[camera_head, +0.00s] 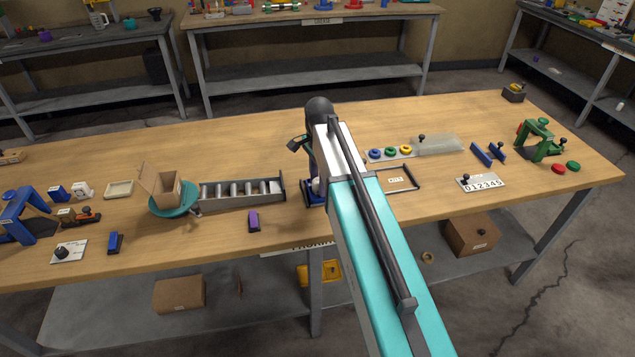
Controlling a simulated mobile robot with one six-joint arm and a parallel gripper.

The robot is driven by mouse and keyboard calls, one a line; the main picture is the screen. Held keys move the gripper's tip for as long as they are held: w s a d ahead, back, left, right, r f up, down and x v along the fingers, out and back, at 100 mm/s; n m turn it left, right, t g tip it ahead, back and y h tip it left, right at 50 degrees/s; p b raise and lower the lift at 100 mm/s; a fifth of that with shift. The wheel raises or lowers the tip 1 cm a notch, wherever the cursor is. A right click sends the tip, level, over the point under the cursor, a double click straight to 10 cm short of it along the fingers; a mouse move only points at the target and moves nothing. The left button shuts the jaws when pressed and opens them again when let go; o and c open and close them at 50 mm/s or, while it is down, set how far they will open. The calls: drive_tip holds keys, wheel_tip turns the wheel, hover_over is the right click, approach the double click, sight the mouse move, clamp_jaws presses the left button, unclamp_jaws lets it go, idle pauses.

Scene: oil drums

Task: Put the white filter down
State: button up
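My arm reaches over the wooden workbench (420,115) and bends downward past its dark joint. The lower end with my gripper (312,178) is mostly behind my own arm, low over the bench, and its fingers cannot be made out. A small white piece (316,187) shows there, just above a blue block-like part (312,198). I cannot tell whether this is the white filter, or whether it is held or resting. Another small white object (82,190) stands at the bench's left, apart from my arm.
To the right are a dark frame (400,180), coloured rings (390,153) and a number plate (482,183). Bare wood lies behind the rack.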

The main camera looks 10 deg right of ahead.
wheel_tip(320, 180, up, 12)
drive_tip(key=b, duration=0.2)
drive_tip(key=shift+r, duration=0.2)
idle(0.7)
idle(0.5)
